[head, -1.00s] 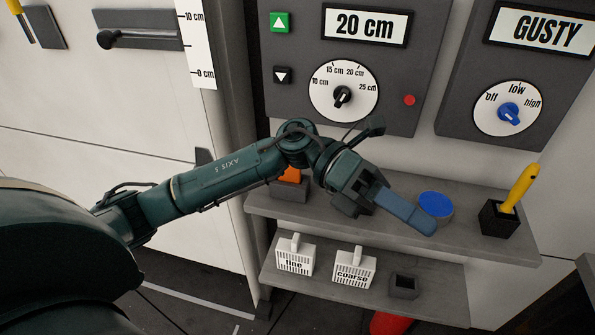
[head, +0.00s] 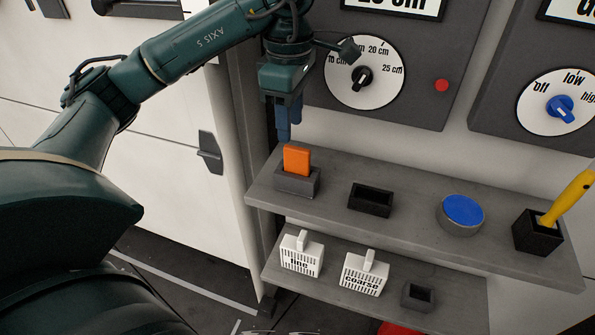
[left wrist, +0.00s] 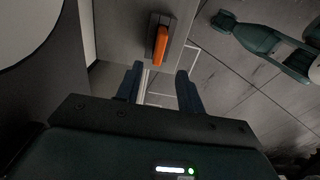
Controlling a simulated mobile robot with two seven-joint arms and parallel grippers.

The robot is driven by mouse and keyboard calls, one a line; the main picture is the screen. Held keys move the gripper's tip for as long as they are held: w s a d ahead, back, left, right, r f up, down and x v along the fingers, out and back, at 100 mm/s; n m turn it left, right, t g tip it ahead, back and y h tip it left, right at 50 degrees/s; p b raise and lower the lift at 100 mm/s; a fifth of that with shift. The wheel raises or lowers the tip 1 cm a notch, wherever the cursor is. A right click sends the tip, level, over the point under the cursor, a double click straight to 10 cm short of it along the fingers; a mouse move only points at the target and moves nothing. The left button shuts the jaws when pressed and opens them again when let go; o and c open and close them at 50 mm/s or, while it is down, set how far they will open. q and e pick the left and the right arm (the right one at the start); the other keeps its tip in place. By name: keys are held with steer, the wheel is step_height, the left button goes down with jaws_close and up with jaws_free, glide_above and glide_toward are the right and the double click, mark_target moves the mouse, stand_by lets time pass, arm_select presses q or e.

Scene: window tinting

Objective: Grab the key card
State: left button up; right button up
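The orange card (head: 297,160), which I take to be the key card, stands upright in a small grey holder (head: 297,183) at the left end of the upper shelf. My left gripper (head: 284,138) points down just above and slightly behind or left of the card, apart from it. In the left wrist view the two blue fingers of my left gripper (left wrist: 160,72) are spread with nothing between them. There the orange card (left wrist: 160,46) lies beyond the fingertips, roughly in line with the gap. My right gripper is not seen.
The upper shelf (head: 420,195) also bears an empty black holder (head: 370,199), a blue-topped round tin (head: 461,214) and a black cup (head: 538,232) with a yellow tool. Two white blocks (head: 301,255) stand on the lower shelf. A dial panel (head: 420,100) rises behind.

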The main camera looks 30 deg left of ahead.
mark_target(297, 148)
arm_select(q)
steer(key=shift+w+d+f, duration=0.1)
steer(key=shift+d+f, duration=0.05)
steer(key=shift+f, duration=1.05)
steer(key=shift+w+d+f, duration=0.1)
steer(key=shift+d+f, duration=0.1)
steer(key=shift+f, duration=0.95)
steer(key=shift+w+d+f, duration=0.1)
steer(key=shift+d+f, duration=0.05)
steer(key=shift+f, duration=1.05)
steer(key=shift+c, duration=0.4)
jaws_close()
